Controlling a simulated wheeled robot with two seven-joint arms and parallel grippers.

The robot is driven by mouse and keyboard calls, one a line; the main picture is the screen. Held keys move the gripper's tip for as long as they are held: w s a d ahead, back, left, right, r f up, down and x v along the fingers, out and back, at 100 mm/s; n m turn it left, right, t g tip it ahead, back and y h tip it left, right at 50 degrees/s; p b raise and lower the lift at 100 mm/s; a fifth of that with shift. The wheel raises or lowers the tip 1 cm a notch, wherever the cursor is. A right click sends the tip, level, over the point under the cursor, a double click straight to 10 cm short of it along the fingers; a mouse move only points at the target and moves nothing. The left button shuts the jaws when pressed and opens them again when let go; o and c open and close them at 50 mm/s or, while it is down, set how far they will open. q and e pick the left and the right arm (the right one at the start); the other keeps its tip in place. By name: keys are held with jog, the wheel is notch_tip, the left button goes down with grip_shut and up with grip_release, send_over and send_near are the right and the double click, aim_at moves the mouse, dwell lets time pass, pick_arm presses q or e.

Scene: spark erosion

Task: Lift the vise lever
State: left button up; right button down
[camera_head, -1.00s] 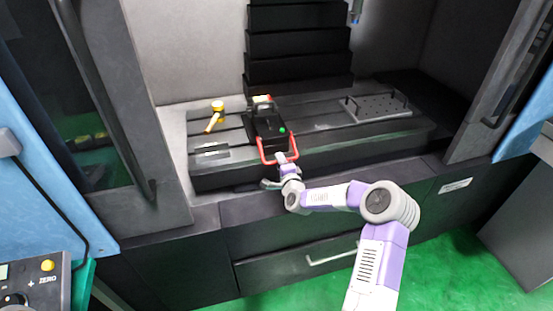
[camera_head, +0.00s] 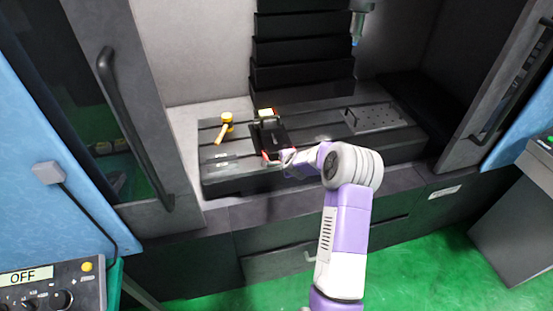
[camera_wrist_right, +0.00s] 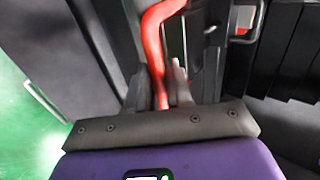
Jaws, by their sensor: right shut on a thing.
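The black vise (camera_head: 272,136) stands on the slotted machine table, left of its middle. Its red lever (camera_head: 265,154) shows only in part in the head view, as my right gripper (camera_head: 278,160) covers its front. In the right wrist view the red lever (camera_wrist_right: 153,40) runs down between the two fingers of my right gripper (camera_wrist_right: 160,88), which is shut on it. The lever's bar bends near the top of that view. My left gripper is in neither view.
A perforated plate with a handle (camera_head: 366,118) lies to the right. A spindle (camera_head: 357,28) hangs above. The machine doors stand open on both sides.

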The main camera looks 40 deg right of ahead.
jog(key=shift+w+d+r+p, duration=0.1)
jog(key=shift+w+r+p, duration=0.1)
jog(key=shift+r, duration=0.2)
jog(key=shift+w+d+r+p, duration=0.1)
jog(key=shift+r+p, duration=0.05)
jog(key=shift+r, duration=0.25)
jog(key=shift+w+r, duration=0.1)
jog(key=shift+r, duration=0.15)
jog(key=shift+w+d+r, duration=0.1)
jog(key=shift+r, duration=0.05)
jog(key=c, duration=1.2)
grip_release()
jog(key=shift+f, duration=0.2)
jog(key=v, duration=0.7)
jog(key=shift+r+b, duration=0.2)
jog(key=shift+b, duration=0.15)
